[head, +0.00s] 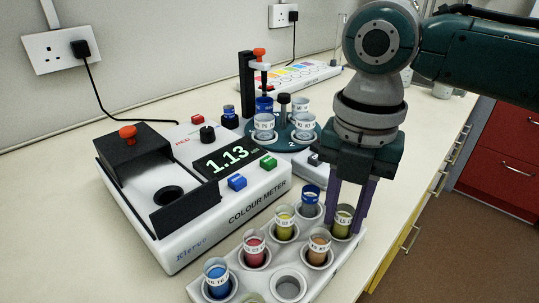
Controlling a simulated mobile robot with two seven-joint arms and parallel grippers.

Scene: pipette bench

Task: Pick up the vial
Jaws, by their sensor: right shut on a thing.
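My right gripper (350,212) reaches straight down at the far right end of the white vial rack (234,268). Its purple fingers are shut on an olive-yellow vial (343,222) with a white label. This vial is at its rack place; I cannot tell whether it has lifted. Other vials stand upright in the rack: blue (217,279), red (254,251), yellow (285,224), orange (319,247) and one with a blue rim (310,201). One rack hole (289,286) is empty. My left gripper is not in view.
The colour meter (240,206) with its open black lid (133,145) stands left of the rack and reads 1.13. The bench edge is at the right.

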